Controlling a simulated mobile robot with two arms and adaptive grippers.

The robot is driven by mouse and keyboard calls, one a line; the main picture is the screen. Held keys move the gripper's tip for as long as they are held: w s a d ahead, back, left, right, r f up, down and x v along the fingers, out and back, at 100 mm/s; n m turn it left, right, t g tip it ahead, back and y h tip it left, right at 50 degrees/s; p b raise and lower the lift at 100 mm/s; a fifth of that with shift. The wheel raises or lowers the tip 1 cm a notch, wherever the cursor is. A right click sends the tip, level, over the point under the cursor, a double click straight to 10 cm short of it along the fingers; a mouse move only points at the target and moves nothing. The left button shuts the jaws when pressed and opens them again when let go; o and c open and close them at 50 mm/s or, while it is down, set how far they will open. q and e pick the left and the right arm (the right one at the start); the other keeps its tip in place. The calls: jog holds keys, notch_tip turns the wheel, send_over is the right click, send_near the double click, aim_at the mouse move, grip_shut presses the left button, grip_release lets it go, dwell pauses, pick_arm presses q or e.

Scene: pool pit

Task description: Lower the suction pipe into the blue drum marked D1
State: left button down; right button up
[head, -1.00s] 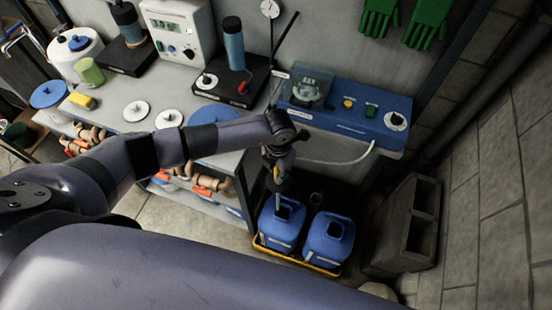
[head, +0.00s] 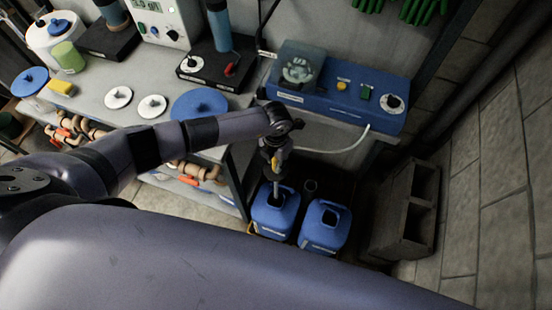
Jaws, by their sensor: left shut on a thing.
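My left gripper (head: 274,163) is shut on the suction pipe (head: 275,186), a thin grey tube held roughly upright. It is above the left one of two blue drums (head: 271,218). The pipe's lower end lines up with this drum's dark square opening; I cannot tell how far inside it is. The right blue drum (head: 322,234) stands beside it, also with an open top. Both have pale labels too small to read, so I cannot tell which is D1. My right gripper is not in view.
A blue pump unit (head: 335,100) with a pale hose (head: 345,147) sits on the bench behind the drums. Grey hollow blocks (head: 405,210) stand close to the drums' right. The bench leg (head: 236,185) is close to their left.

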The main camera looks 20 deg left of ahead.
pick_arm(q)
jog(key=shift+s+f+b, duration=0.1)
jog(key=shift+f+b, duration=0.4)
jog(key=shift+f, duration=0.35)
notch_tip(320, 180, down, 2)
jog(key=shift+f+b, duration=0.1)
jog(key=shift+b, duration=0.7)
jog(key=b, duration=0.9)
send_over(276, 194)
notch_tip(276, 194, down, 11)
jog(key=f+b, duration=0.8)
jog(key=f, duration=0.1)
jog(key=f+b, duration=0.4)
jog(key=f, duration=0.1)
jog(key=shift+w+a+f+b, duration=0.1)
jog(key=shift+w+f+b, duration=0.05)
jog(key=shift+w+b, duration=0.2)
jog(key=shift+f, duration=0.25)
jog(key=shift+s, duration=0.1)
jog(key=c, duration=1.3)
grip_release()
